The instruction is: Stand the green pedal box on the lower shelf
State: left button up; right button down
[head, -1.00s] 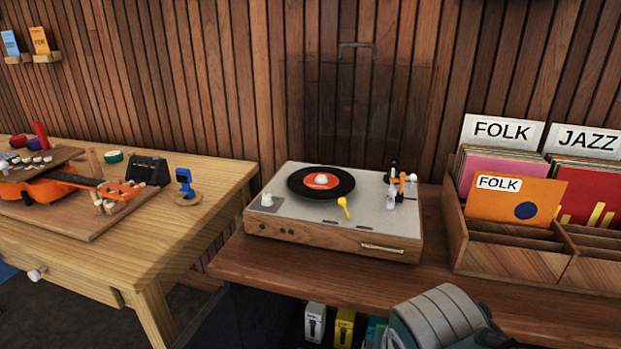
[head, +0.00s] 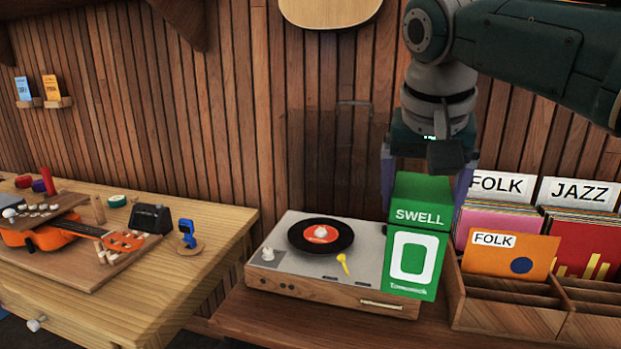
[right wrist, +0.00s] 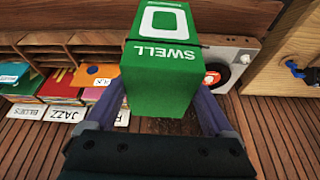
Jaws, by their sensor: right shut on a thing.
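The green pedal box (head: 414,248) has "SWELL" and a white rounded outline on its front. It hangs upright in my right gripper (head: 428,184), in front of the right end of the record player. The gripper comes from above and is shut on the box near its top. In the right wrist view the box (right wrist: 160,82) sits between the two fingers (right wrist: 165,110). The lower shelf is not visible in the head view; only the top of the counter (head: 230,318) shows. My left gripper is not in view.
A record player (head: 300,285) with a black record stands on the counter behind the box. A wooden record crate (head: 500,310) with FOLK and JAZZ dividers stands close on the right. A workbench (head: 150,290) with an orange ukulele (head: 60,238) is at left.

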jog(key=shift+n, duration=0.6)
jog(key=v, duration=0.3)
jog(key=w+v, duration=0.1)
jog(key=v, duration=0.3)
jog(key=shift+a+r, duration=0.15)
jog(key=shift+r, duration=0.3)
jog(key=s+d+r+n+y, duration=0.1)
jog(key=s+d, duration=0.1)
jog(key=s, duration=0.7)
jog(key=s+d+r+n+y, duration=0.1)
jog(key=s+d+n, duration=0.15)
jog(key=s, duration=0.65)
notch_tip(320, 180, up, 39)
jog(key=p, duration=3.8)
jog(key=shift+f+m, duration=0.2)
jog(key=shift+m, duration=0.15)
jog(key=shift+w+a+f, duration=0.1)
jog(key=shift+f, duration=0.1)
